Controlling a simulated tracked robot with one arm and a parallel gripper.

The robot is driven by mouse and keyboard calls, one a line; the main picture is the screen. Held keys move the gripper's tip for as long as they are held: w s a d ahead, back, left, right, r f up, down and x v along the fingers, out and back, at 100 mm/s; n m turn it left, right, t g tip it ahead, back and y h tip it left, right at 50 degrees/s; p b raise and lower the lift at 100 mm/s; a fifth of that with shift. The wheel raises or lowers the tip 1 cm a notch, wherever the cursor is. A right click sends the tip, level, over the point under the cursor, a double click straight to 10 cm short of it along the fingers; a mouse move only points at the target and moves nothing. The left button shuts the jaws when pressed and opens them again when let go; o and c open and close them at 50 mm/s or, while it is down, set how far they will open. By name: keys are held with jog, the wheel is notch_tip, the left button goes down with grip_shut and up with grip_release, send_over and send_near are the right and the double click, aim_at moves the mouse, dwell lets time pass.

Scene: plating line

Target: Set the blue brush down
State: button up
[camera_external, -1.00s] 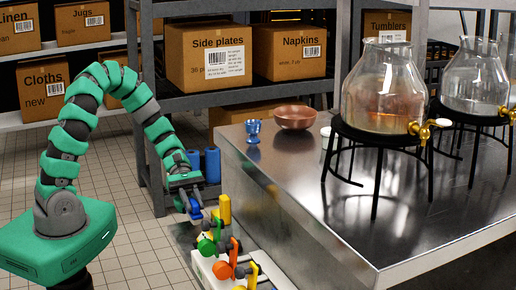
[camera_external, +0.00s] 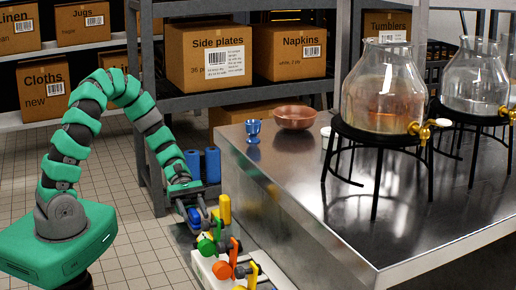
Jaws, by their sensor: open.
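The blue brush (camera_external: 194,214) shows as a small blue patch at the far left end of a low row of coloured brushes. My gripper (camera_external: 204,213) is open and low over that end of the row, right at the blue brush. Its fingers and the brush overlap in the picture, so I cannot tell whether they touch. Most of the brush is hidden by my gripper and the neighbouring pieces.
A yellow brush (camera_external: 224,209), a green one (camera_external: 206,246) and an orange one (camera_external: 221,269) stand close by. Two blue cylinders (camera_external: 212,164) stand behind my gripper. The steel table (camera_external: 300,200) rises to the right. Tiled floor (camera_external: 130,230) lies clear to the left.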

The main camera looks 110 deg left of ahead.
jog(key=p+v, duration=0.3)
jog(key=v, duration=0.8)
jog(key=shift+a+r+p, duration=0.2)
jog(key=shift+p, duration=0.2)
jog(key=shift+o, duration=1.4)
jog(key=shift+s+a, duration=0.15)
jog(key=shift+s, duration=0.2)
jog(key=shift+r, duration=0.1)
jog(key=w+d+r+g+y+p, duration=0.2)
jog(key=w+d+r+g+y, duration=0.3)
jog(key=r+g+y, duration=0.1)
jog(key=b+x, duration=0.1)
jog(key=x, duration=0.3)
jog(key=b+x, duration=0.2)
jog(key=x, duration=0.3)
jog(key=b+x, duration=0.1)
jog(key=x, duration=0.4)
jog(key=shift+s+a+f, duration=0.2)
jog(key=shift+s+a, duration=0.15)
jog(key=c, duration=1.2)
